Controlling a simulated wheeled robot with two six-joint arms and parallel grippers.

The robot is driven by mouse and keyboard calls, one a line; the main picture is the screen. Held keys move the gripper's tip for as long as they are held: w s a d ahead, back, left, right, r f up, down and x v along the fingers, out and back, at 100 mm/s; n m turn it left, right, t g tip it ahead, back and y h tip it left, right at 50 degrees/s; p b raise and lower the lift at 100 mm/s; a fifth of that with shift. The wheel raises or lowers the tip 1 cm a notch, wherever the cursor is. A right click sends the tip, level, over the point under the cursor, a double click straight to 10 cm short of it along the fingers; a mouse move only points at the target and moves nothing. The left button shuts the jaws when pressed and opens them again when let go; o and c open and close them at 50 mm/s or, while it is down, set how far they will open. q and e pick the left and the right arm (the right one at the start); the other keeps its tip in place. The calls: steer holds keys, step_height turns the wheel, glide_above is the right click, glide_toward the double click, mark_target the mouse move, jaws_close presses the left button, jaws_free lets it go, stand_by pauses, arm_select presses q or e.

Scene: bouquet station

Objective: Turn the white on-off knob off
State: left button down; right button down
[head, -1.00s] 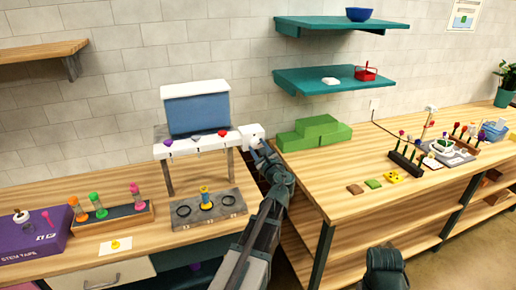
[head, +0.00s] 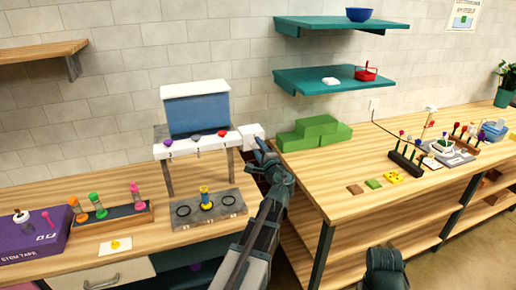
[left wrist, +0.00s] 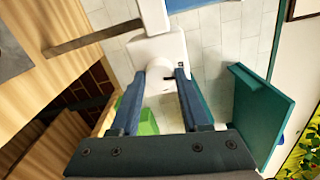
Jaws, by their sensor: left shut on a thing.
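The white switch box (head: 252,132) sits at the right end of the white rail on the dispenser stand. It also shows in the left wrist view (left wrist: 157,46), where the white on-off knob (left wrist: 160,74) sticks out from its face toward me. My left gripper (left wrist: 161,80) has one finger on each side of the knob and is shut on it. In the head view my left gripper (head: 262,148) reaches the box from the lower right and hides the knob. My right gripper is not in view; only a dark part of my right arm shows at the bottom.
The dispenser stand with its blue tank (head: 197,115) is left of my gripper. Green blocks (head: 314,132) lie on the right table close to my arm. A teal shelf (head: 330,80) hangs above. A gap separates the two tables.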

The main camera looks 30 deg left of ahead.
arm_select(q)
steer(key=shift+n, duration=0.9)
steer(key=shift+c, duration=1.9)
jaws_free()
steer(key=v, duration=1.4)
steer(key=shift+w+f, duration=0.1)
